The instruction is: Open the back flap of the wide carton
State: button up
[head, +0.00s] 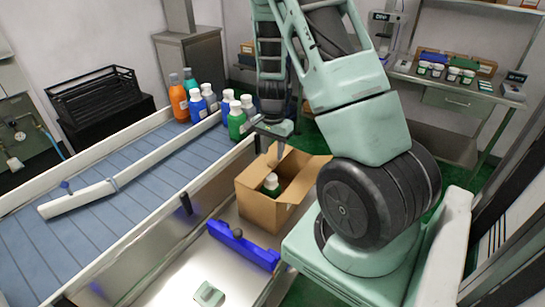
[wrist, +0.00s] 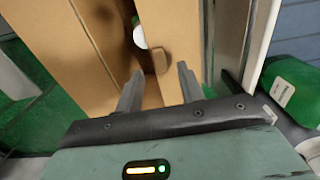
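The wide carton (head: 268,208) is brown cardboard and stands on the metal surface beside the conveyor. Its top is at least partly open, with a flap (head: 312,166) spread out at the right. A green bottle with a white cap (head: 271,184) shows inside. My gripper (head: 276,150) points down at the carton's back edge. In the wrist view my gripper (wrist: 158,80) has its two fingers apart, with brown carton panels (wrist: 75,40) close beyond them. A white cap (wrist: 139,38) shows in the gap between panels. I cannot tell whether a finger touches the cardboard.
The conveyor (head: 130,180) with a white guide rail runs along the left. Several bottles (head: 205,100) stand at its far end, close to my gripper; a green one (wrist: 285,90) shows at right in the wrist view. A blue bar (head: 243,246) lies in front of the carton.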

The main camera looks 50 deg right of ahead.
aim_at(273, 161)
jog(key=shift+f, duration=1.6)
grip_shut()
jog(key=shift+r, duration=0.15)
